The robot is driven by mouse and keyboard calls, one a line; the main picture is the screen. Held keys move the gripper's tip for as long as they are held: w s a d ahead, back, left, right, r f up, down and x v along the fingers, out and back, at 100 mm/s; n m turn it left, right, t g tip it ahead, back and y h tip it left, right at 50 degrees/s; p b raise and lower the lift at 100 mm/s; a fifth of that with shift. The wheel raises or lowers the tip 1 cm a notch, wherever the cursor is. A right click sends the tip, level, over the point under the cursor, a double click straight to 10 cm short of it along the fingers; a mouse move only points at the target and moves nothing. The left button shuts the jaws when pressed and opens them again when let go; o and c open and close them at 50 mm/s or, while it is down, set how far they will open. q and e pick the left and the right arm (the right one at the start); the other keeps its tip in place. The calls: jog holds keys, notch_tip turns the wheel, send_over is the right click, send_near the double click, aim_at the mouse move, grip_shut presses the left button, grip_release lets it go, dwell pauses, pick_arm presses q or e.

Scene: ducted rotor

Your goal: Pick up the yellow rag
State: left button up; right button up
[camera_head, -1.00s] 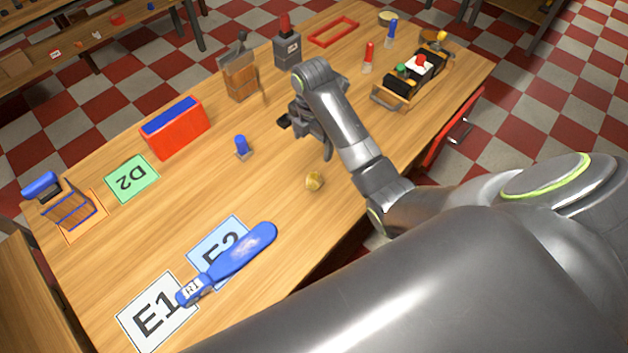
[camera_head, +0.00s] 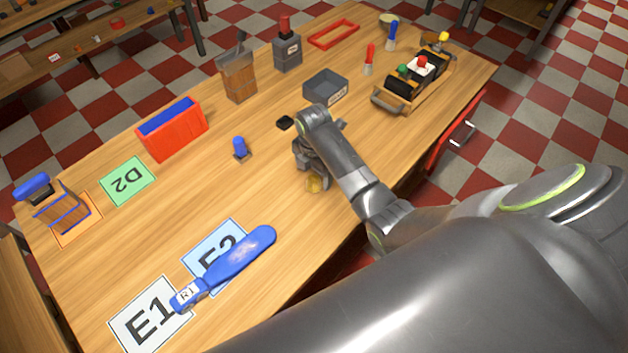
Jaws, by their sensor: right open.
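The gripper is open. I cannot tell whether its fingers touch the rag. My left gripper is not in view.
A blue rotor-like part (camera_head: 232,262) lies across the E1 (camera_head: 125,335) and E2 (camera_head: 205,240) cards. A toolbox-like tray (camera_head: 388,101) is at the right.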

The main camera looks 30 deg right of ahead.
aim_at(314, 177)
jog(key=shift+d+f, duration=0.1)
jog(key=shift+f, duration=1.7)
jog(key=shift+c, duration=0.2)
jog(key=c, duration=1)
jog(key=shift+c, duration=0.2)
notch_tip(314, 177, up, 10)
jog(key=shift+r, duration=0.1)
